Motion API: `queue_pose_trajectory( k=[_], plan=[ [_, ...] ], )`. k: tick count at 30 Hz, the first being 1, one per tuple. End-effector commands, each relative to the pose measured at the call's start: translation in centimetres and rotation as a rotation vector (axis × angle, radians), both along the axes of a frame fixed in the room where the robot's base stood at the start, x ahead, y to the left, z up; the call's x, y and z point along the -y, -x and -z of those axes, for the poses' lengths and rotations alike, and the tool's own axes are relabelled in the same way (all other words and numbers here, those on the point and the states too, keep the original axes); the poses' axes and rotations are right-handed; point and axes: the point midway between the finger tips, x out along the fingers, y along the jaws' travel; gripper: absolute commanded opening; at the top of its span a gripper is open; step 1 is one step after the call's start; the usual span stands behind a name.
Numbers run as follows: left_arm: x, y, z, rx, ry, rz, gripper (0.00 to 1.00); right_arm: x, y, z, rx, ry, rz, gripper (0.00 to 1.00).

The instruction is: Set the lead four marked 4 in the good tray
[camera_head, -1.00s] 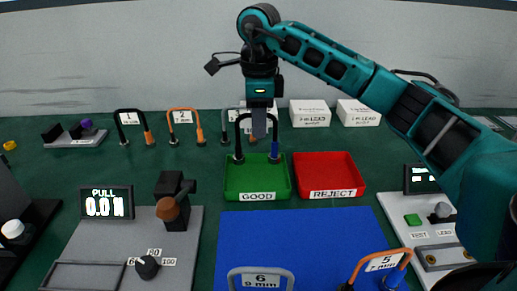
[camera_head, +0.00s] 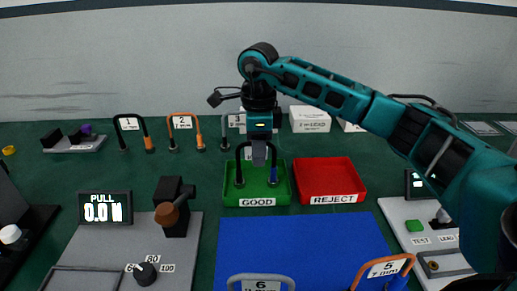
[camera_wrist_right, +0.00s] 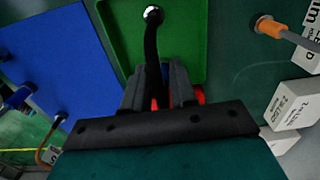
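My right gripper (camera_head: 258,152) is shut on a black arched lead (camera_head: 241,165) with one blue sleeve, held upright over the green good tray (camera_head: 283,192). The lead's two ends hang within the tray's outline; I cannot tell whether they touch its floor. Its number tag is hidden, so I cannot read a 4. In the right wrist view the black lead (camera_wrist_right: 151,48) runs between the two fingers (camera_wrist_right: 158,92), its silver tip over the green tray (camera_wrist_right: 190,35). My left gripper is not in view.
The red reject tray (camera_head: 330,180) stands right beside the good tray. Leads 1 (camera_head: 128,125) and 2 (camera_head: 183,122) stand behind left. Lead 6 (camera_head: 261,279) and lead 5 (camera_head: 385,268) are at the front of the blue mat (camera_head: 300,235). White boxes (camera_head: 310,119) stand behind.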

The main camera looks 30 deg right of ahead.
Motion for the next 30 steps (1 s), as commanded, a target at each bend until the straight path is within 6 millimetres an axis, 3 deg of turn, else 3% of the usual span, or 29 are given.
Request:
queue_pose_trajectory(
  k=[4,14,30],
  plan=[
    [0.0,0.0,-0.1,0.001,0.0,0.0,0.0,0.0,0.0,0.0,0.0,0.0,0.001,0.41],
    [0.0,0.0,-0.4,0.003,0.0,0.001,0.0,0.0,0.0,-0.7,0.002,-0.001,0.0,0.41],
    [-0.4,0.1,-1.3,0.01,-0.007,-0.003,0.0,0.0,-0.1,-11.1,0.003,-0.001,0.001,0.41]
  ],
)
